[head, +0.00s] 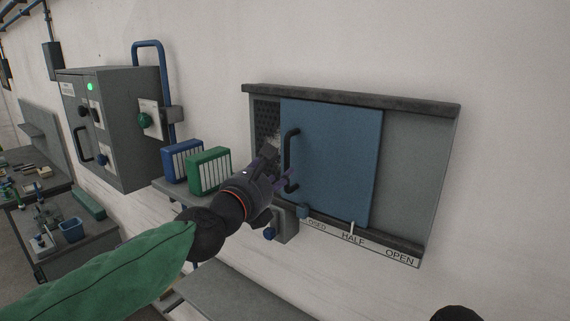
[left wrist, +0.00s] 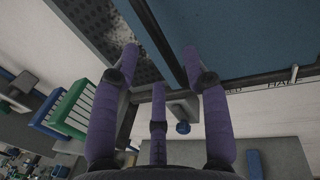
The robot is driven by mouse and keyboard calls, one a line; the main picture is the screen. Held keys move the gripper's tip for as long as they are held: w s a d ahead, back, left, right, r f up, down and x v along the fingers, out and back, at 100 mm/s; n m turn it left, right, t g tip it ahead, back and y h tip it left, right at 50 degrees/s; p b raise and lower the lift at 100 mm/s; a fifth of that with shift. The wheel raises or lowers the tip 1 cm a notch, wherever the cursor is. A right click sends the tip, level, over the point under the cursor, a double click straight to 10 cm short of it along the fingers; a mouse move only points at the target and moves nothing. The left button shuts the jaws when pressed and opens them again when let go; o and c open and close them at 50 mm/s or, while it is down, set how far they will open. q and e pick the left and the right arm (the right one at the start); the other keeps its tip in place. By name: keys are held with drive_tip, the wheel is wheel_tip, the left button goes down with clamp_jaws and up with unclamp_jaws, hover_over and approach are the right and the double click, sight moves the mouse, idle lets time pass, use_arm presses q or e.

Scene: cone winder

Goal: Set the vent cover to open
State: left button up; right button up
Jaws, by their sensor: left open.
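The vent cover (head: 338,150) is a blue sliding panel in a dark-railed wall frame. Its white pointer (head: 351,228) stands by the word HALF, between CLOSED and OPEN on the label strip (head: 375,249). Perforated vent (head: 265,116) shows left of it, and a plain grey panel to its right. A black upright handle (head: 291,161) is on the cover's left side. My left gripper (head: 281,166) is open beside the handle; I cannot tell whether it touches. In the left wrist view, its spread purple fingers (left wrist: 160,62) face the cover's edge.
Blue and green binders (head: 208,169) stand on a shelf at left. A grey control cabinet (head: 115,130) is farther left. The wall at right is clear.

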sight(285, 162)
use_arm(q)
drive_tip(key=x, duration=0.5)
drive_tip(key=shift+w+d, duration=0.15)
drive_tip(key=shift+w, duration=0.2)
clamp_jaws()
